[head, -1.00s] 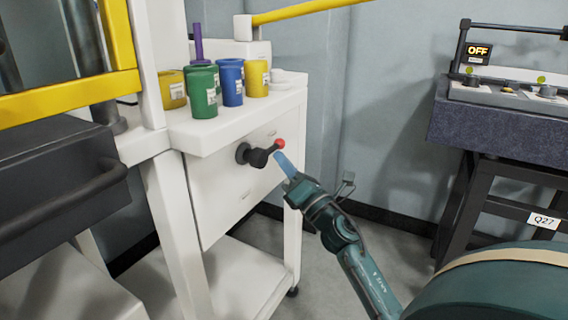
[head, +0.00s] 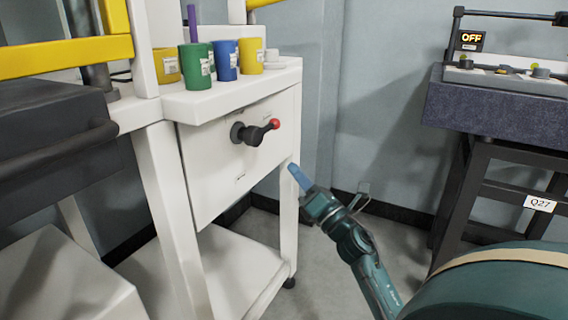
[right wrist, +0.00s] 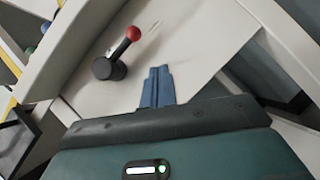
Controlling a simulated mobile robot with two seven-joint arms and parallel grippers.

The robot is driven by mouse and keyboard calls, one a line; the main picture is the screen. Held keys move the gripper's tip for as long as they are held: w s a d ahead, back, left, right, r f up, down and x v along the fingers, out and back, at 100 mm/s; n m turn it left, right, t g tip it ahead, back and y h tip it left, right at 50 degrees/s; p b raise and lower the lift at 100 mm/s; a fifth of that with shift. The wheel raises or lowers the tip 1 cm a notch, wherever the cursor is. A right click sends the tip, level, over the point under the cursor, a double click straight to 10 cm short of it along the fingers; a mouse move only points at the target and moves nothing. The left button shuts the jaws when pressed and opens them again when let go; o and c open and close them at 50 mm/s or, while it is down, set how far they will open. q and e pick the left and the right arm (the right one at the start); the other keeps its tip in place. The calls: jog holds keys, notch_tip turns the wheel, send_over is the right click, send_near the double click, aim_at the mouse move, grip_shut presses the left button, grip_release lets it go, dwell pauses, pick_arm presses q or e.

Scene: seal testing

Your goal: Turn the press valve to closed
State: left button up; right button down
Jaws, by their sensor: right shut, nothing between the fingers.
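The press valve is a black knob and lever (head: 254,132) with a red ball tip on the white front panel (head: 235,172) of the press stand. In the head view the lever points to the right. The valve also shows in the right wrist view (right wrist: 117,56), upper left of the fingers. My right gripper (head: 293,167) has its blue fingers together and empty, apart from the valve, below and to the right of the red tip. It also shows in the right wrist view (right wrist: 157,72). My left gripper is not in view.
Green (head: 195,72), blue (head: 225,60) and yellow (head: 250,56) cups stand on the white shelf above the valve. A dark bench (head: 500,120) with an OFF display (head: 471,40) stands at right. Open floor lies between.

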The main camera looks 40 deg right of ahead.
jog(key=s+f, duration=0.1)
jog(key=s+d+f, duration=0.1)
jog(key=s+f, duration=0.1)
jog(key=s, duration=0.1)
jog(key=shift+d, duration=0.35)
jog(key=shift+r, duration=0.1)
